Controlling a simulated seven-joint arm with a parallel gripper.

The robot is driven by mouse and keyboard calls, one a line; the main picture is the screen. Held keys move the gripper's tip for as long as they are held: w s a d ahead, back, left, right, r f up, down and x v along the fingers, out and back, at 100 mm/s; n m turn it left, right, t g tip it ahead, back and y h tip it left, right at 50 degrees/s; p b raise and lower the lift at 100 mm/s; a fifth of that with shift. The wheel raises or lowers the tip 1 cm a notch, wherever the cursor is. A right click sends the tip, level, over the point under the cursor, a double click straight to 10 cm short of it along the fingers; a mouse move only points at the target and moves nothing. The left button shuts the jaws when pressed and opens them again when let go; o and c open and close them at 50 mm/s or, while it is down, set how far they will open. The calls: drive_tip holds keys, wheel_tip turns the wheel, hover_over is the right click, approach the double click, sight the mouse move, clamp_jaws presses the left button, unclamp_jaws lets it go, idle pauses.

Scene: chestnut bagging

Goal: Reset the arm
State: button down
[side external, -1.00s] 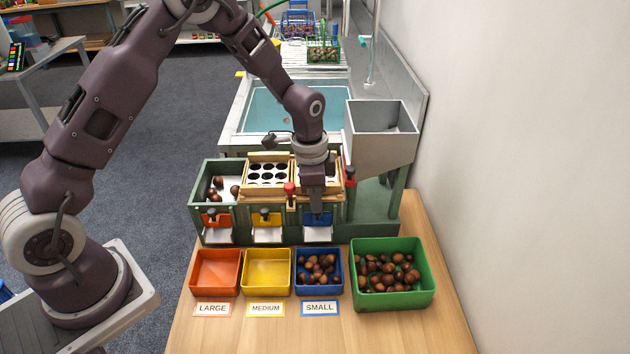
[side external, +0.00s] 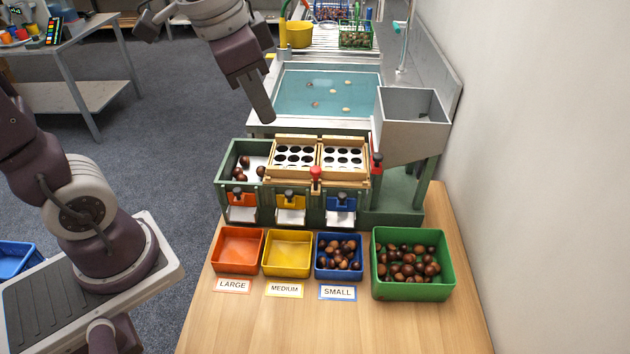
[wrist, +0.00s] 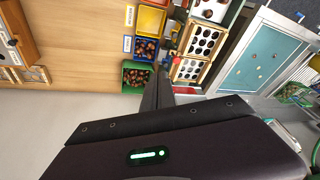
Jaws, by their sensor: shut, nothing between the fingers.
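My gripper (side external: 262,112) hangs in the air above and left of the sorting machine (side external: 290,185), beside the near left edge of the sink. Its fingers are shut with nothing between them. In the wrist view the closed fingers (wrist: 158,88) point toward the bins and the machine. My arm is raised and partly out of frame at the top of the side view.
On the table stand an empty orange bin (side external: 217,250), an empty yellow bin (side external: 269,254), a blue bin (side external: 318,265) and a green bin (side external: 380,285), both holding chestnuts. A grey hopper (side external: 408,140) stands right of the machine. A sink (side external: 300,92) with floating chestnuts lies behind.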

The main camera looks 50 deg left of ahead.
drive_tip(key=s+n+t, duration=0.2)
drive_tip(key=s+n, duration=0.1)
drive_tip(key=s, duration=0.8)
drive_tip(key=shift+s+f+n, duration=0.3)
drive_tip(key=shift+f+n, duration=0.05)
drive_tip(key=shift+n, duration=0.05)
